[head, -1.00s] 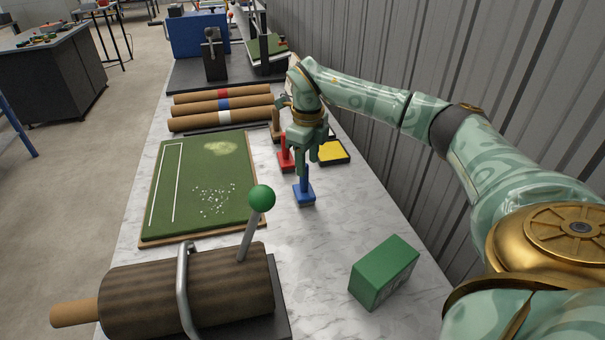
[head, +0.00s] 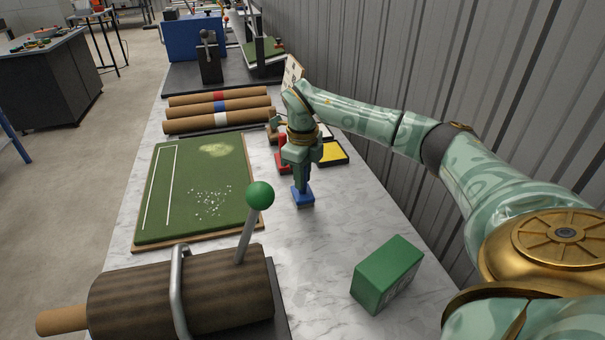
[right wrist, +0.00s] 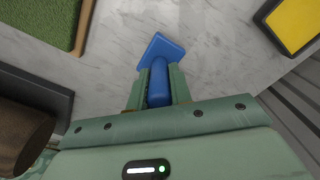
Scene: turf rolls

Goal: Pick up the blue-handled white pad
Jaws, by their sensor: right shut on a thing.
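The blue-handled pad (head: 303,197) stands on the marble bench, right of the turf board. Its blue base and upright blue handle show; a thin pale edge shows beneath the base. My right gripper (head: 302,176) comes down over it from above and is shut on the handle. In the right wrist view the blue handle (right wrist: 160,82) sits between my two fingers, with the blue base (right wrist: 160,50) beyond them. I cannot tell whether the pad touches the bench. My left gripper is not in view.
A red-handled block (head: 282,160) stands just behind the gripper, beside a yellow pad in a dark tray (head: 331,153). The turf board (head: 150,236) lies left. A green box (head: 387,273) and a roller with a green-knobbed lever (head: 260,195) are nearer. Bare marble lies between them.

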